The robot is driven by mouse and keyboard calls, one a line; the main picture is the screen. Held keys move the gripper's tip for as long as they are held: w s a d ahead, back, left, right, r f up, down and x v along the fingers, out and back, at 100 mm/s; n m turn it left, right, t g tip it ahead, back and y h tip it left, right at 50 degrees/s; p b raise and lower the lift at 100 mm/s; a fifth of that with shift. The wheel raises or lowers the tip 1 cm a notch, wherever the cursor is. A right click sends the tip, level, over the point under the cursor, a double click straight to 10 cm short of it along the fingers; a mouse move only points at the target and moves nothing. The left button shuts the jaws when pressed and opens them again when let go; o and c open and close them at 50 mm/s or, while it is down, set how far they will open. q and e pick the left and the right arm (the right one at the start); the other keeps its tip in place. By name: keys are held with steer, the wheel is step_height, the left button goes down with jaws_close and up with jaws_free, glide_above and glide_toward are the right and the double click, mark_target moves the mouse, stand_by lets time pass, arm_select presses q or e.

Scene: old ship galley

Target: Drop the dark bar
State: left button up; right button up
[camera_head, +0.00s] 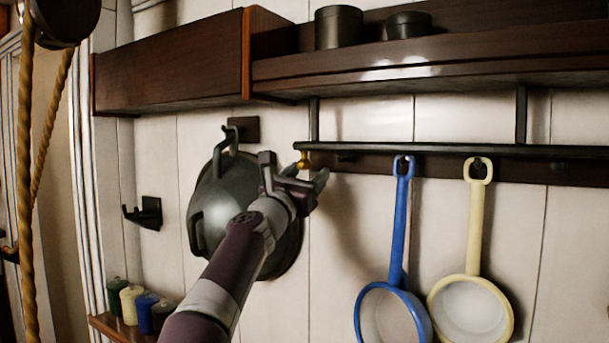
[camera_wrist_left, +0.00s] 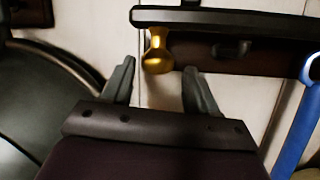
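The long dark bar (camera_head: 440,150) runs level along the wall under the shelf, and its left end also shows at the top of the left wrist view (camera_wrist_left: 230,20). A brass knob (camera_wrist_left: 157,52) hangs at the bar's left end; it also shows in the head view (camera_head: 303,160). My left gripper (camera_head: 297,168) is just below that end. In the left wrist view its two fingers (camera_wrist_left: 158,68) are spread and empty, with the knob ahead of the gap. Whether a finger touches the knob, I cannot tell. My right gripper is not in view.
A blue pan (camera_head: 400,225) and a cream pan (camera_head: 475,225) hang right of my gripper. A dark round lid (camera_head: 215,205) hangs behind my left arm. The wooden shelf (camera_head: 420,70) above holds two dark pots. Several small jars (camera_head: 130,305) stand lower left.

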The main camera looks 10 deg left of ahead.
arm_select(q)
steer(key=shift+s+a, duration=0.2)
steer(key=shift+s, duration=0.2)
steer(key=b+v, duration=0.9)
steer(key=v, duration=0.3)
steer(key=shift+d+f, duration=0.15)
